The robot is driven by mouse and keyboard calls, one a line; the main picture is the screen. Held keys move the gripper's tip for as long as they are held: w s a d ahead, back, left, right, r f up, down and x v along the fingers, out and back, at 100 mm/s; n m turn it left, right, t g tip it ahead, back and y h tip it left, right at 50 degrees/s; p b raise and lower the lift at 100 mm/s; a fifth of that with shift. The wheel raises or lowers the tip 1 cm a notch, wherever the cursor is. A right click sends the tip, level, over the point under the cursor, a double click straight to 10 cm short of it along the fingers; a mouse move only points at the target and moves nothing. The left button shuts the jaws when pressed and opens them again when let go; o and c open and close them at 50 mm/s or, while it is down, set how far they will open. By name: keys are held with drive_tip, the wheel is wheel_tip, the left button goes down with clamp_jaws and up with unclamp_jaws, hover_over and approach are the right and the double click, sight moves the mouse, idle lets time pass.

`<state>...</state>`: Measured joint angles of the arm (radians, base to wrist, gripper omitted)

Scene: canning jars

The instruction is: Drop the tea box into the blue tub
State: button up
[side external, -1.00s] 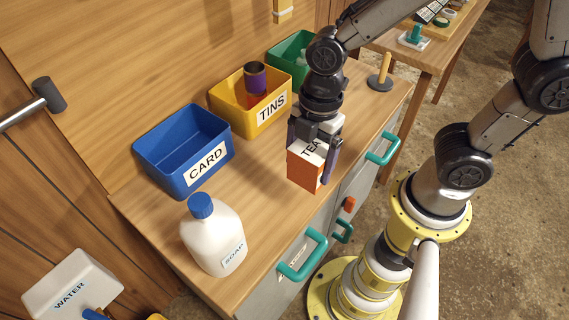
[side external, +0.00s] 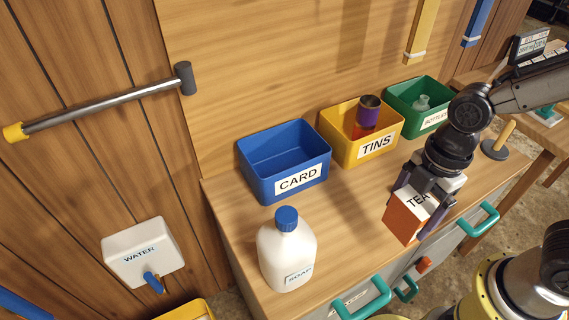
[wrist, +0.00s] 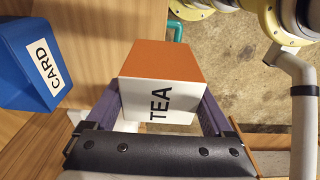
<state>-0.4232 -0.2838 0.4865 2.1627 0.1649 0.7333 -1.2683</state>
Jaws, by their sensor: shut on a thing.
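The tea box (side external: 404,220) is orange with a white top marked TEA. My gripper (side external: 413,208) is shut on it, with one finger on each side, near the front edge of the bench. In the wrist view the box (wrist: 160,58) sits between the fingers (wrist: 160,108), its white TEA face towards the camera. I cannot tell its exact height above the bench. The blue tub (side external: 315,173), labelled CARD, stands at the back of the bench, left of the box and apart from it. Its visible inside looks empty. It also shows in the wrist view (wrist: 18,85).
A white soap bottle (side external: 287,255) stands in front of the blue tub. The bench between soap and box is clear.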

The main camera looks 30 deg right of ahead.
drive_tip(key=shift+s+r, duration=0.1)
drive_tip(key=shift+s, duration=0.05)
drive_tip(key=w+a+r, duration=0.3)
drive_tip(key=w+r, duration=0.1)
drive_tip(key=w, duration=0.6)
drive_tip(key=w+a+r, duration=0.3)
drive_tip(key=w+r, duration=0.2)
drive_tip(key=w, duration=0.6)
drive_tip(key=w+a+f, duration=0.1)
drive_tip(key=w+f, duration=0.2)
drive_tip(key=w, duration=0.5)
drive_tip(key=w+f, duration=0.4)
drive_tip(key=f, duration=0.7)
drive_tip(key=shift+d+f, duration=0.4)
